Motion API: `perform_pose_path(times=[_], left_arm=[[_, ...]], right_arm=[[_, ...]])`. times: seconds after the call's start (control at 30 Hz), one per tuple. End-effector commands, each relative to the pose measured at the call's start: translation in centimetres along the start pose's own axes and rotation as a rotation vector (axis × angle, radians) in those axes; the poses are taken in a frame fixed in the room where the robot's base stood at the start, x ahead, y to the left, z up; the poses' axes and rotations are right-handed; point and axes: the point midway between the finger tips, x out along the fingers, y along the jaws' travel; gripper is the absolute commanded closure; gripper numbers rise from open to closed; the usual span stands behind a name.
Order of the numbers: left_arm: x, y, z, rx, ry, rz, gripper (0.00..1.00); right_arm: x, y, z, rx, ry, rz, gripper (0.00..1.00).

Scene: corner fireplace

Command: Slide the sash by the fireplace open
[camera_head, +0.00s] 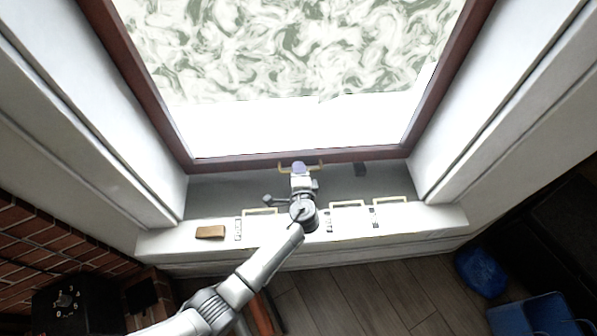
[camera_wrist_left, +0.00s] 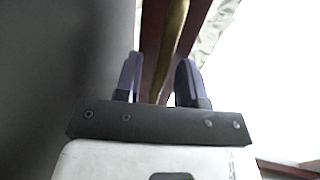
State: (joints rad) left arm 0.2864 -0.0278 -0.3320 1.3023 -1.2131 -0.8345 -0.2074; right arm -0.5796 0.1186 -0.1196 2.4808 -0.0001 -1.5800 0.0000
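The sash (camera_head: 230,157) has a dark reddish-brown frame around a bright pane and fills the upper middle of the head view. A brass bar handle (camera_head: 284,168) is on its bottom rail; it also shows as a gold bar in the left wrist view (camera_wrist_left: 178,25). My left gripper (camera_head: 300,167) is at the handle and covers its middle. In the left wrist view my left gripper (camera_wrist_left: 158,80) has its two fingers apart, with the brass bar showing between them. Whether they touch it cannot be told. My right gripper is in neither view.
A brick fireplace (camera_head: 50,235) is at left; blue bins (camera_head: 535,316) stand at lower right.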

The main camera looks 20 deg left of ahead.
Motion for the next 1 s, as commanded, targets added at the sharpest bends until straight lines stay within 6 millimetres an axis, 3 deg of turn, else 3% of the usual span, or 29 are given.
perform_pose_path(times=[0.47,0.83,1.0], left_arm=[[0.76,-0.02,0.03,0.000,-0.001,0.001,0.65],[0.73,-0.02,0.02,0.000,-0.001,0.000,1.00],[0.73,-0.02,0.02,0.000,-0.001,0.000,1.00]], right_arm=[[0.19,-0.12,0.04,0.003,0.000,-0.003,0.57],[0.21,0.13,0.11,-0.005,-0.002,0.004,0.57],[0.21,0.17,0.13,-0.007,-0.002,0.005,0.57]])
